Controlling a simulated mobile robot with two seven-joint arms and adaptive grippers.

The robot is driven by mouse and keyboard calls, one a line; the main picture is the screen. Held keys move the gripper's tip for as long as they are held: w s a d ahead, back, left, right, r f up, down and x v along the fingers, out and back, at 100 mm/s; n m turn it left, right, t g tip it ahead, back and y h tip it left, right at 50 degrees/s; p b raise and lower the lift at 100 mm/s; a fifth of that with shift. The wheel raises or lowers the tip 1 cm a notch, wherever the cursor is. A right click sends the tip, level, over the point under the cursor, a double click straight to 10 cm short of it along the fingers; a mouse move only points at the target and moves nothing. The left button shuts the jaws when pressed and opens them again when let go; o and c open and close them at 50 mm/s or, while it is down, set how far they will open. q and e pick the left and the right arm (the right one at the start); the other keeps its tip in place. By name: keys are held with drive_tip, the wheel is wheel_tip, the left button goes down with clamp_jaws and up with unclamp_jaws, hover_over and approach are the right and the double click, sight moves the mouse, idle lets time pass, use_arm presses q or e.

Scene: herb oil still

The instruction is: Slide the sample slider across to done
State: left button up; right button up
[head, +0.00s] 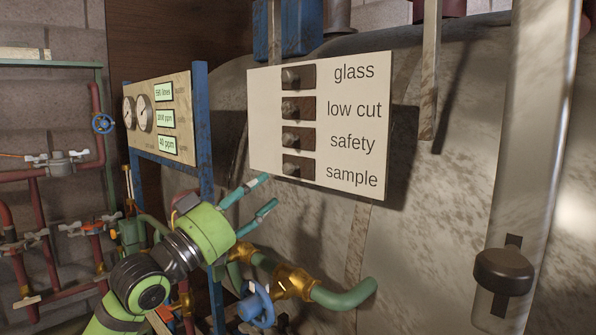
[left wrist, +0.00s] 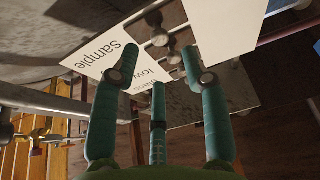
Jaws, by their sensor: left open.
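The sample slider (head: 292,169) is the lowest of the dark slots with knobs on a white panel (head: 262,110) in the head view. The word "sample" stands right of it, and its knob sits towards the slot's left part. No "done" mark is readable. My left gripper (head: 270,192) is open and empty, just below and left of that slot, with its fingers pointing at the panel and apart from the knob. In the left wrist view the panel (left wrist: 90,60) lies beyond the spread fingers. A round knob (left wrist: 160,38) shows between them; I cannot tell which slider it belongs to.
The glass (head: 292,77), low cut (head: 292,109) and safety (head: 291,140) sliders sit close above. A gauge board (head: 160,118) on a blue post (head: 203,130) is at left. A green pipe with brass fittings (head: 293,282) runs below; a metal column (head: 525,150) stands right.

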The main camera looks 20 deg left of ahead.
sight(285, 169)
use_arm(q)
drive_tip(key=p+x, duration=0.1)
drive_tip(key=x, duration=0.1)
drive_tip(key=p+x, duration=0.1)
drive_tip(key=x, duration=0.2)
drive_tip(key=shift+r+p, duration=0.35)
drive_tip(key=shift+w+d, duration=0.2)
drive_tip(key=shift+w, duration=0.25)
drive_tip(key=shift+c, duration=0.4)
